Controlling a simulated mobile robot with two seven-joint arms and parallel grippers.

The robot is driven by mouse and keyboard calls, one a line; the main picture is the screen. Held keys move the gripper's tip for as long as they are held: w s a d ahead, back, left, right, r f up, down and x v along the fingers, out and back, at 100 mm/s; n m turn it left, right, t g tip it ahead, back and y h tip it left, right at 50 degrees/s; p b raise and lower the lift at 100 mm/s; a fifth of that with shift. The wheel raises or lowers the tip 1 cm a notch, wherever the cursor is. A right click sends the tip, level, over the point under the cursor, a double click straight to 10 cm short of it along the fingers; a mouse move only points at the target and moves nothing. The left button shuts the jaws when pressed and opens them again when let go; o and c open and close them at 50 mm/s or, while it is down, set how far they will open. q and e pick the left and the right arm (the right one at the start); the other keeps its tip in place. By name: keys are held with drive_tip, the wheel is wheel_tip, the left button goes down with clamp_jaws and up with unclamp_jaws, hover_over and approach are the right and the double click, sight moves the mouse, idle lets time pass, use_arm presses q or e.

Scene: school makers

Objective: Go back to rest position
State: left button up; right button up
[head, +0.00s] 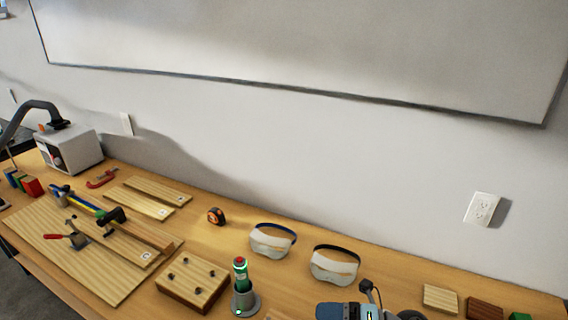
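Neither of my grippers nor arms shows in the head view. The task names no object. The wooden workbench (215,240) runs along the wall below, its right end at the lower right.
A whiteboard (310,45) hangs above.

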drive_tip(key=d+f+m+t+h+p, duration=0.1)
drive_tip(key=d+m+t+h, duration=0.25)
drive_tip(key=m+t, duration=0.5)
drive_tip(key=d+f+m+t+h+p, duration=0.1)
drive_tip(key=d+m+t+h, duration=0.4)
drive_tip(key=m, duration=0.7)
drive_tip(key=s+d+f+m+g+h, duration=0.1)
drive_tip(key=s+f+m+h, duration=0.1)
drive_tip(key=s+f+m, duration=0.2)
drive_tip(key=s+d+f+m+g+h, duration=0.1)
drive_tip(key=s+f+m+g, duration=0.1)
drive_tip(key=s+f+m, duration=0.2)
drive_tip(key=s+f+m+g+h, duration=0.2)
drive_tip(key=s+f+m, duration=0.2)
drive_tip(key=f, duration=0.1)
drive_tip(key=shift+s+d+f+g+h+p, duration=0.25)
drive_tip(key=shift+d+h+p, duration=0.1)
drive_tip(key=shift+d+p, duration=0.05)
